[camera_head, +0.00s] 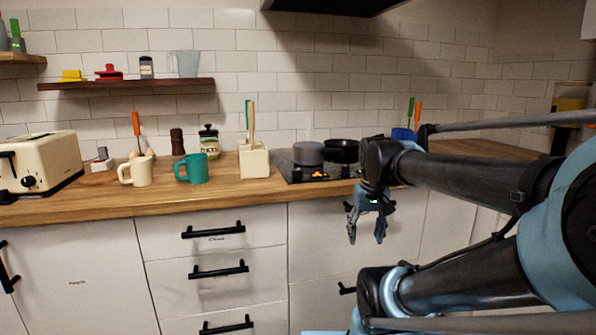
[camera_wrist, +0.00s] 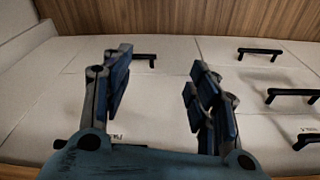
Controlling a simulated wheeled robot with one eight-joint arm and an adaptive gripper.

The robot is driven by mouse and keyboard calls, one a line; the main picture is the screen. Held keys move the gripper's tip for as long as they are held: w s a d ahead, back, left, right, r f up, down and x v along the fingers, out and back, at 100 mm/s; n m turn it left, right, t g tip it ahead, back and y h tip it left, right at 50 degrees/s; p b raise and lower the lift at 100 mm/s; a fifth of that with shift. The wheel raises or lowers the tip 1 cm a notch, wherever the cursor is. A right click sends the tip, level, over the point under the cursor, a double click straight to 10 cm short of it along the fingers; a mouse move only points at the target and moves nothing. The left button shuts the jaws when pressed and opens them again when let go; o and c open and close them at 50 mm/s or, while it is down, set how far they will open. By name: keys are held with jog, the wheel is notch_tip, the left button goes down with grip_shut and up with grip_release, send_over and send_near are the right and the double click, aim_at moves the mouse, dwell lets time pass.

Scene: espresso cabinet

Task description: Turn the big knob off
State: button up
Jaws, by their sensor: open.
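My gripper (camera_head: 366,236) is open and empty, pointing down in front of the white cabinet fronts, below the counter edge. A cream toaster (camera_head: 47,153) stands on the counter at the far left, far from my gripper. A small dark round knob (camera_head: 28,182) shows on its front. A black cooktop (camera_head: 300,171) lies behind my gripper, partly hidden by my arm, with small orange marks at its front. I cannot tell which control is the big knob.
The wooden counter (camera_head: 90,209) holds a cream mug (camera_head: 135,171), a teal mug (camera_head: 192,168), a utensil holder (camera_head: 254,162) and a grey pot (camera_head: 308,154). Black drawer handles (camera_head: 214,231) stick out below. A shelf (camera_head: 125,84) hangs above. Open room lies left of my gripper before the drawers.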

jog(key=w+a+r, duration=0.4)
jog(key=w+r, duration=0.3)
jog(key=r, duration=0.2)
jog(key=w+a+r, duration=0.4)
jog(key=w+r, duration=0.3)
jog(key=r, duration=0.1)
notch_tip(320, 180, up, 10)
jog(key=r+n+g, duration=0.1)
jog(key=g, duration=0.1)
send_over(298, 170)
jog(key=f, duration=1.7)
jog(key=shift+w+f, duration=0.1)
jog(key=shift+w, duration=0.15)
jog(key=shift+c, duration=0.3)
jog(key=c, duration=1)
